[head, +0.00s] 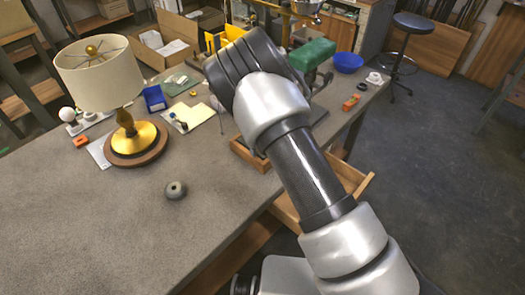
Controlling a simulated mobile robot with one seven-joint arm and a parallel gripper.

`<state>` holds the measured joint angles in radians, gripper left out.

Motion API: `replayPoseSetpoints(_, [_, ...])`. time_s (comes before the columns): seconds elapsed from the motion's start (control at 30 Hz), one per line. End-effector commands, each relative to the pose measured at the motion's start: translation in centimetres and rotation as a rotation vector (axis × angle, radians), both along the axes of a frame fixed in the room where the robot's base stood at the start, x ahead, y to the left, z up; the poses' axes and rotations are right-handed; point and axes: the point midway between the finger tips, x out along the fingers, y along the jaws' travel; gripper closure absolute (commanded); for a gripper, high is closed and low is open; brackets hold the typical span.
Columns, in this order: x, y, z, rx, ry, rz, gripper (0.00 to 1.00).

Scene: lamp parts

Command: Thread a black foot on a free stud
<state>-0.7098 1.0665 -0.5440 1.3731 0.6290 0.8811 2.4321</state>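One dark grey, round piece with a small light centre, likely a foot (176,190), lies alone on the grey workbench, in front of the lamp. An assembled lamp (133,142) with a cream shade, brass stem and round wooden base stands upright at the left. I cannot make out any stud in this view. My gripper is not in view; my arm crosses the right half of the picture and hides the bench behind it.
A wooden tray (246,155) sits at the bench's right edge, partly behind my arm. A drawer (352,178) stands open below. The bench's near left is clear.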

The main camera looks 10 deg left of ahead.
Motion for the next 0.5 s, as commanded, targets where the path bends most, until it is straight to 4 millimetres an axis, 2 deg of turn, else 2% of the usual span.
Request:
replayPoseSetpoints(0.37, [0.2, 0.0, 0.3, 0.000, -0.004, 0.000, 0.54])
replayPoseSetpoints(0.5, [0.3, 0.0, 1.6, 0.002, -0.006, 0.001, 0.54])
